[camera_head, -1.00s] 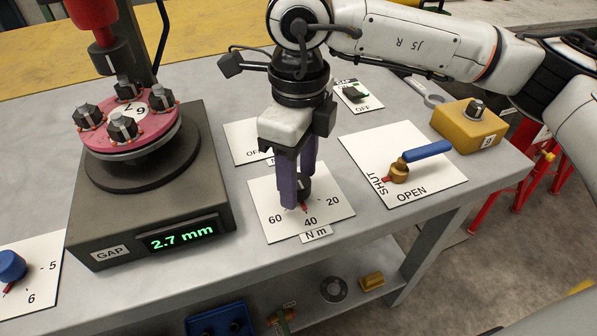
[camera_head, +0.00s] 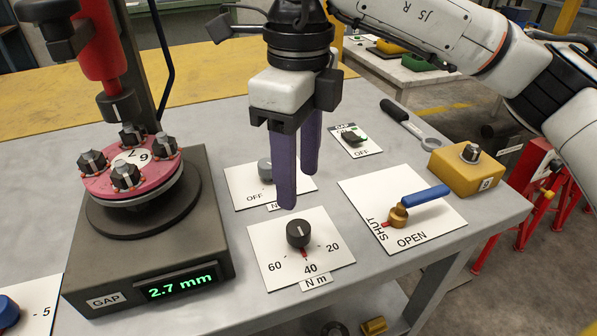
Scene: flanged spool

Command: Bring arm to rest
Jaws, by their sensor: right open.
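My right gripper (camera_head: 298,190) hangs in the middle of the head view with its two purple fingers pointing down. It is open and empty, above and behind the black torque knob (camera_head: 299,234). The knob sits on a white card (camera_head: 274,270) marked 20, 40, 60 and N m, and its red pointer is near 40. The fingers look clear of the knob. My right arm (camera_head: 440,35) reaches in from the upper right. My left gripper is not in view.
The flanged spool (camera_head: 110,185) stands on the gap gauge (camera_head: 150,260), which reads 2.7 mm. A blue-handled valve (camera_head: 425,196) is on the right, with a yellow box (camera_head: 466,172) behind it. An OFF-marked knob (camera_head: 265,168) sits behind the fingers. A wrench (camera_head: 410,125) lies farther back.

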